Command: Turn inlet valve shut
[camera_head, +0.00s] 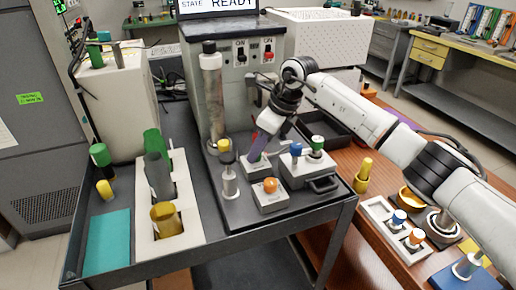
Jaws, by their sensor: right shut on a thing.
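The particle classifier (245,60) stands at the back of the dark cart, with a clear column (211,95) on its front left. My right gripper (258,150) points down in front of the machine, beside the column's foot. It is shut on a small part that I take to be the inlet valve. The fingers and wrist hide most of that part, so its angle cannot be told. A thin reddish-purple piece shows at the fingers. My left gripper is not in view.
Close to the gripper are a grey block with blue and green caps (303,165), an orange-capped block (269,194) and a yellow-capped post (229,175). A white rack (178,235) holds cups on the left. A wooden table (378,180) with small parts lies right.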

